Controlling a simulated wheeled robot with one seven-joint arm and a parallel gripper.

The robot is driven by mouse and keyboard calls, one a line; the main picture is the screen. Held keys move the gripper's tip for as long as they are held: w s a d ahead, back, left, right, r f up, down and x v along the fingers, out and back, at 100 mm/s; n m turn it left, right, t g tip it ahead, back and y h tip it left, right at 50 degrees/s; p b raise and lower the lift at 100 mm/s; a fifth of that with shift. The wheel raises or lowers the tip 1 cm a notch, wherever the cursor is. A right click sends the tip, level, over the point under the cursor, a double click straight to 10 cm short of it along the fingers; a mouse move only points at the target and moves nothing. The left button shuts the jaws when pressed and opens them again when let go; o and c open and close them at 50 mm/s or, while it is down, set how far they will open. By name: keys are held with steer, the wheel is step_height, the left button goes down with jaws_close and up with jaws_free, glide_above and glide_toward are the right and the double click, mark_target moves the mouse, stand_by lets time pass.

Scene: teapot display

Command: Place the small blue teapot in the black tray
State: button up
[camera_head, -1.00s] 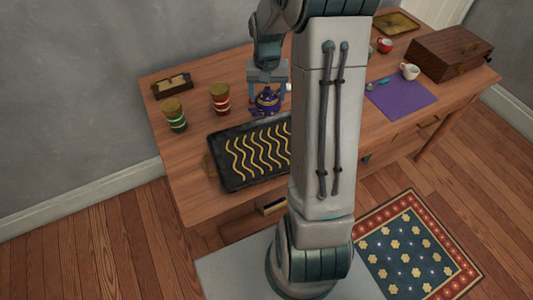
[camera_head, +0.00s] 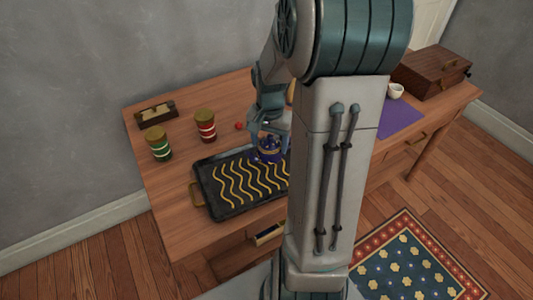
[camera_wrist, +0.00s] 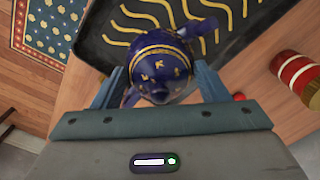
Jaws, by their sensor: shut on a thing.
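The small blue teapot (camera_head: 269,152) with gold trim is held in my gripper (camera_head: 268,140). In the wrist view the teapot (camera_wrist: 160,65) sits between the two fingers of my gripper (camera_wrist: 160,88), which is shut on it. The black tray (camera_head: 206,185) with yellow wavy lines lies on the table. The teapot appears over the tray's back right part in the head view; I cannot tell whether it touches the tray. The tray (camera_wrist: 98,50) fills the top of the wrist view. My arm hides the tray's right end in the head view.
A red-striped canister (camera_head: 205,128) and a green-striped canister (camera_head: 158,146) stand behind and left of the tray. A small red thing (camera_head: 239,126) lies behind it. A wooden holder (camera_head: 157,112), purple mat (camera_head: 400,120), white cup (camera_head: 396,91) and wooden chest (camera_head: 428,72) are also on the table.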

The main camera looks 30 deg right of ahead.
mark_target(268, 153)
steer(key=shift+s+a+f, duration=0.1)
steer(key=shift+a+f, duration=0.25)
steer(key=shift+f, duration=1.9)
steer(key=shift+f, duration=0.1)
steer(key=o, duration=1.1)
